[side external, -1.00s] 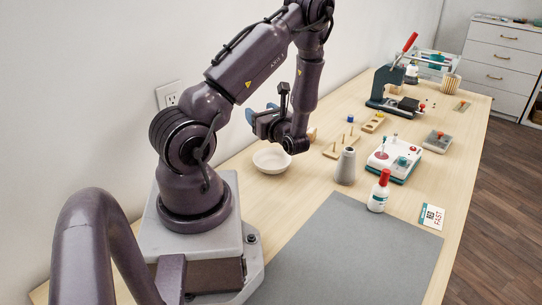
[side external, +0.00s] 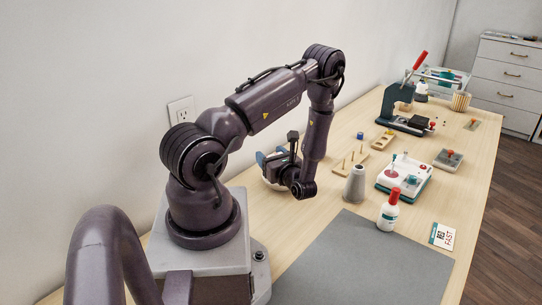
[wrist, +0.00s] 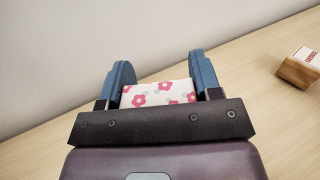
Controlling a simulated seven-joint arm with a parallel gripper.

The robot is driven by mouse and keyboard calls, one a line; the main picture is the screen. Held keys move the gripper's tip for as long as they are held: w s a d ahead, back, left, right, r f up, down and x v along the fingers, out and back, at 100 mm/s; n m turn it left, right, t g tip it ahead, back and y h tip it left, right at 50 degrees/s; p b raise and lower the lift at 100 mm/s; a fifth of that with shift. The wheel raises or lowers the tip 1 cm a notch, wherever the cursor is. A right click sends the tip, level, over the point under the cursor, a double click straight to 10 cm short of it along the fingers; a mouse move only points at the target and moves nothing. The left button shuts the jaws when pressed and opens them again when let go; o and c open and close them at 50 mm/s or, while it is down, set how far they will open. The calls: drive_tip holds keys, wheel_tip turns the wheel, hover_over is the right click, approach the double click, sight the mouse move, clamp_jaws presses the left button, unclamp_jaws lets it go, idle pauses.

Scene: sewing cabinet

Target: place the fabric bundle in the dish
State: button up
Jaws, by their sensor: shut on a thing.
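The fabric bundle (wrist: 160,94), white with pink and grey flowers, is held between the two blue fingers of my gripper (wrist: 162,78) in the wrist view. My gripper (side external: 268,158) is low over the table on the wall side in the side view. The bundle cannot be made out clearly there. The pale dish (side external: 270,185) is mostly hidden behind my gripper and wrist, with only a bit of its rim showing. The dish does not show in the wrist view. I cannot tell whether the bundle touches the dish.
A wooden peg rack (side external: 352,163), a grey cone (side external: 355,184) and a red-capped bottle (side external: 388,211) stand to the right of my gripper. A grey mat (side external: 365,262) lies in front. A wooden block (wrist: 300,68) is at right in the wrist view. The wall is close behind.

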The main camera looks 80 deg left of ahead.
drive_tip(key=shift+f, duration=0.45)
drive_tip(key=o, duration=0.9)
